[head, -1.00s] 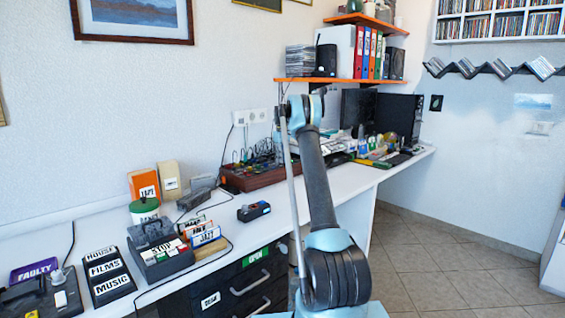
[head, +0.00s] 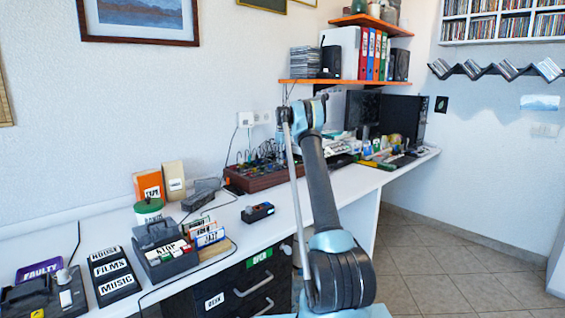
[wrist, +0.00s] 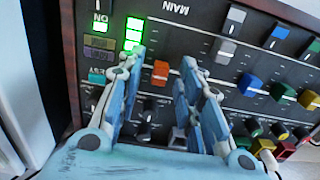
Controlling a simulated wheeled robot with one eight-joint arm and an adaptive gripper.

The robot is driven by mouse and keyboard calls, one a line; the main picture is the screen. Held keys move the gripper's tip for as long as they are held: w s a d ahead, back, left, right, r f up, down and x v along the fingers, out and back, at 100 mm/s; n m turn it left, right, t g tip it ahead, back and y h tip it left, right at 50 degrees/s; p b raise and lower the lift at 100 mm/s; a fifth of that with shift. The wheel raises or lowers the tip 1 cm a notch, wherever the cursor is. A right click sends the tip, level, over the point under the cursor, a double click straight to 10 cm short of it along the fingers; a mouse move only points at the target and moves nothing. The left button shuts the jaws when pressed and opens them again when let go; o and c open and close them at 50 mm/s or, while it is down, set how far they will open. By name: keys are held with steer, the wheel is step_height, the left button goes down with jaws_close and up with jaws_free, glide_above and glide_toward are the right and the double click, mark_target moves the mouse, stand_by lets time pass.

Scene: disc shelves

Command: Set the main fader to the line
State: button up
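An orange fader cap (wrist: 160,72) sits below that word, between my fingers, and seems to be the main fader. My gripper (wrist: 164,60) is open, one blue finger on each side of the cap with visible gaps. I cannot tell how high the fingertips are above the panel. A thin pale line (wrist: 196,30) crosses the panel near the word MAIN. In the head view the mixer (head: 262,179) stands on the desk, partly behind my arm; my gripper cannot be made out there.
Grey, blue and green fader caps (wrist: 248,84) lie right of my fingers, with coloured knobs (wrist: 265,146) below. Lit green indicators (wrist: 133,35) are near the left finger. On the desk (head: 345,187) are a small dark box (head: 257,212) and several label boxes. A shelf (head: 330,82) hangs above.

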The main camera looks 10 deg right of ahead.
step_height(320, 180, up, 12)
steer(key=shift+f, duration=0.15)
stand_by(0.4)
